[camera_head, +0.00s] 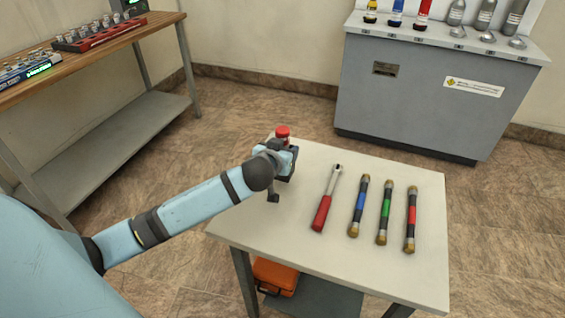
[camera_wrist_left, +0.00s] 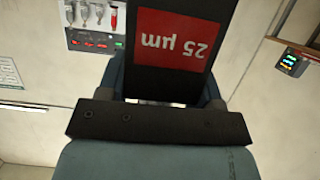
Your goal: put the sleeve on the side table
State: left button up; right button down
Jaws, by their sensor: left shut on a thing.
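A black sleeve (camera_wrist_left: 160,84) with a red "25 µm" label, upside down in the left wrist view, is between the fingers of my left gripper. In the head view my left gripper (camera_head: 283,160) is at the far left part of the side table (camera_head: 300,248), shut on the sleeve. A red top (camera_head: 283,131) shows just beyond the gripper there; the rest is mostly hidden by my wrist. I cannot tell whether the sleeve touches the tabletop. My right gripper is not in view.
On the side table lie a red-handled wrench (camera_head: 324,203) and blue, green and red banded bars (camera_head: 358,206). An orange case (camera_head: 275,275) is below. A grey cabinet (camera_head: 420,100) stands behind, and a wooden workbench (camera_head: 90,50) at the left. The table's front left is clear.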

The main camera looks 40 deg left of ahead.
pick_arm(q)
jog(key=shift+f+b, duration=0.35)
jog(key=shift+f, duration=1.5)
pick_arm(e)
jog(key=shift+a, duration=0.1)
pick_arm(q)
jog(key=shift+f, duration=0.15)
jog(key=o, duration=1)
jog(key=shift+c, duration=0.2)
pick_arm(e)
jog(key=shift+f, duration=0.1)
pick_arm(q)
jog(key=shift+s+r, duration=0.1)
jog(key=shift+r, duration=0.1)
jog(key=p+v, duration=0.1)
jog(key=v, duration=1)
jog(key=shift+s, duration=0.4)
